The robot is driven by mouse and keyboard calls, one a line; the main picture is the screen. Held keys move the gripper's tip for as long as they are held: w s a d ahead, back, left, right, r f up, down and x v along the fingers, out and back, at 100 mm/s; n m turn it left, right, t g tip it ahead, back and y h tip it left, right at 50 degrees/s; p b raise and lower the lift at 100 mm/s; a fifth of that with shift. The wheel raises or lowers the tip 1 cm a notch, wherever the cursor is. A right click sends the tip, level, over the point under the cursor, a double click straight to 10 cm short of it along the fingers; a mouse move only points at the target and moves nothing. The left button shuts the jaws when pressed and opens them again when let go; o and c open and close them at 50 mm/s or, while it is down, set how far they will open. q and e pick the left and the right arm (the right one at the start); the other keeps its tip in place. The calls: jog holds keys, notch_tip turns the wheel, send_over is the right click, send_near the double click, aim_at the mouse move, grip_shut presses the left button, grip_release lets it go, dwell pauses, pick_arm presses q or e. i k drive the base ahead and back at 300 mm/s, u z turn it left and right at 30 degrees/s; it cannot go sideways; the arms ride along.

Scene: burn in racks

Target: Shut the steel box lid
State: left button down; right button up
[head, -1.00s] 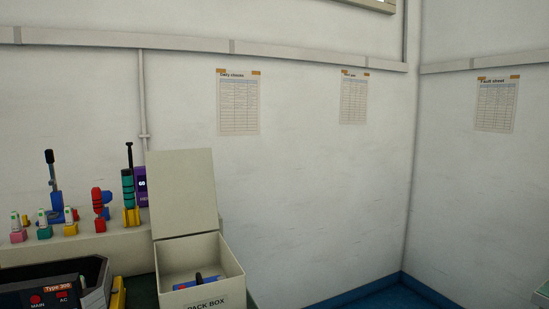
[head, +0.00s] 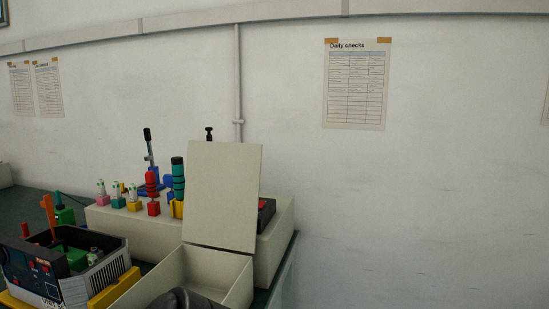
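The steel box (head: 222,274) is beige and stands at the lower middle of the head view, cut off by the bottom edge. Its lid (head: 222,195) is open and stands almost upright at the back of the box. A dark rounded shape (head: 187,300) covers part of the box front at the bottom edge; it may be part of my arm, but I cannot tell. The box's contents and its front label are not visible. Neither gripper's fingers can be seen.
A beige rack (head: 270,240) with several colored connectors and tools stands behind the box. A grey and black device (head: 75,270) with yellow edges stands left of the box on a dark green bench (head: 30,205).

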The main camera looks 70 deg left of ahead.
aim_at(222, 181)
jog(key=u, duration=0.75)
jog(key=i, duration=1.05)
jog(key=u, duration=1.15)
